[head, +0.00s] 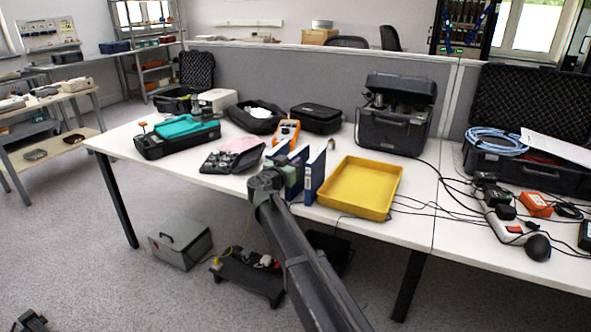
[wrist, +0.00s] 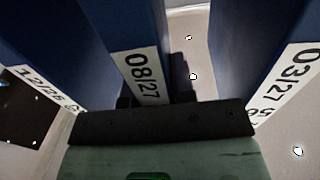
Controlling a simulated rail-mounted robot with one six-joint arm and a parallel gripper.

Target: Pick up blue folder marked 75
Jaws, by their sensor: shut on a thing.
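Three blue folders stand upright on the white table in the head view. In the wrist view the left folder (wrist: 75,45) has a label starting 12/26, the middle folder (wrist: 128,30) reads 08/27, and the right folder (wrist: 245,45) reads 03/27. The lower parts of the labels are cut off or covered, so I cannot read a 75 on any of them. My gripper (wrist: 152,101) is shut on the middle folder at its label end; the outer two stand apart on either side. In the head view my gripper (head: 275,178) is at the folders' near ends, partly hiding them.
A yellow tray (head: 361,187) lies close to the right of the folders. An orange meter (head: 287,132) is behind them, and an open dark case (head: 232,156) is to the left. A large black case (head: 396,115) stands behind the tray. Cables run over the table at right.

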